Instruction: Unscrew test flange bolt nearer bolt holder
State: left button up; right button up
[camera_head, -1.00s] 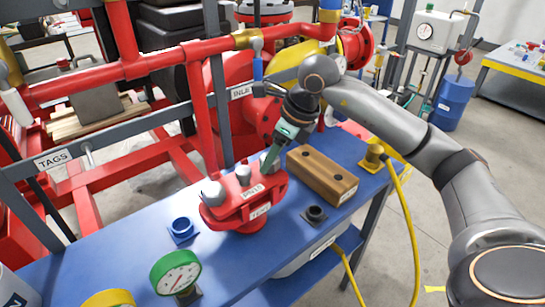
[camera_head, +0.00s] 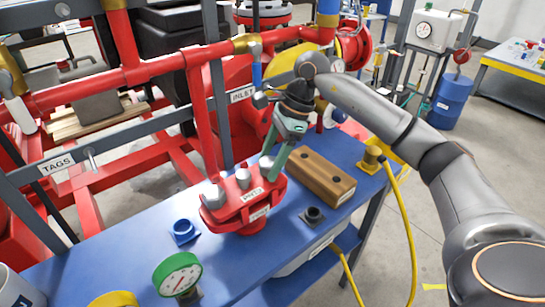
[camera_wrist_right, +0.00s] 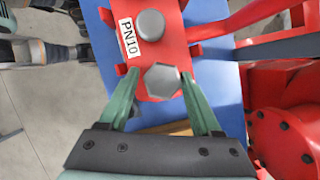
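The red test flange (camera_head: 243,208) stands on the blue bench, with several grey bolts in its top and a PN10 label. The bolt nearer the wooden bolt holder (camera_head: 320,178) is a hex head (camera_wrist_right: 162,81) in the right wrist view. My right gripper (camera_head: 270,172) points down at this bolt from above. In the wrist view its two green fingers (camera_wrist_right: 160,76) are open, one on each side of the hex head, with small gaps. The head view partly hides this bolt behind the fingers. My left gripper is not in view.
A black socket (camera_head: 313,215) and a blue ring fitting (camera_head: 184,231) sit on the bench near the flange. A green-rimmed gauge (camera_head: 178,274) stands at the front. Red pipes and the grey TAGS rail (camera_head: 57,164) run behind. A yellow hose (camera_head: 408,230) hangs at right.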

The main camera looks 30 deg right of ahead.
jog(key=shift+o, duration=1.4)
jog(key=shift+a, duration=0.1)
jog(key=shift+o, duration=0.8)
jog(key=shift+d, duration=0.2)
jog(key=v, duration=1.2)
jog(key=shift+r, duration=0.2)
